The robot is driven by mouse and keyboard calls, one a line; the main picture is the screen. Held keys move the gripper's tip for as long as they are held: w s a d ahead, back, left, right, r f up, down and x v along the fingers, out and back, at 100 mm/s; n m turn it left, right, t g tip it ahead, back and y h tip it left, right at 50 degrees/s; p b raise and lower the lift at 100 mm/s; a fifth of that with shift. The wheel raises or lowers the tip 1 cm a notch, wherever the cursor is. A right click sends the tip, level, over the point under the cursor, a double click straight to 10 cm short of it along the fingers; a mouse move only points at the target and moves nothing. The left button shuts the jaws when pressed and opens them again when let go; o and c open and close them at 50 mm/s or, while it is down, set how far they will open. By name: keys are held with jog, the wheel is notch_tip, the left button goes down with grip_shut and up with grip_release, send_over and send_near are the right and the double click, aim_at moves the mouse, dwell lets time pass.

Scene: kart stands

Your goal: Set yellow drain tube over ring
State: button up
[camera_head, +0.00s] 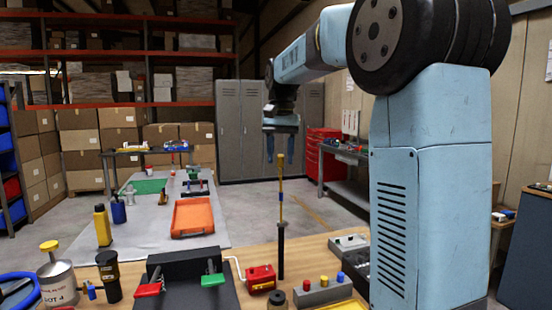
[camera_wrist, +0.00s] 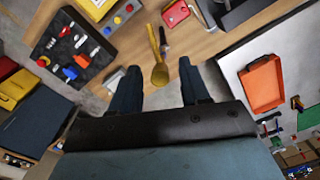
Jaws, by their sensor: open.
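A slim yellow tube (camera_head: 281,188) with a dark band stands upright in the head view, above a black post (camera_head: 281,250) on the wooden table. Its wider yellow top also shows in the wrist view (camera_wrist: 160,76). My gripper (camera_head: 283,160) is open and points down at the tube's top. In the wrist view its two fingers (camera_wrist: 159,82) lie on either side of the yellow top, with gaps on both sides. No clear ring shows at the tube; a blue curved rim (camera_head: 20,278) lies at the table's left edge, and I cannot tell whether it is the ring.
The wooden table (camera_head: 240,262) holds a red box (camera_head: 261,279), a black stand with red and green handles (camera_head: 185,275), a button block (camera_head: 322,291), a dark bottle (camera_head: 109,276) and a white can (camera_head: 56,282). An orange tray (camera_head: 193,217) lies on the grey bench behind.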

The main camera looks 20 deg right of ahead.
jog(key=shift+f, duration=0.55)
jog(key=shift+c, duration=0.4)
grip_shut()
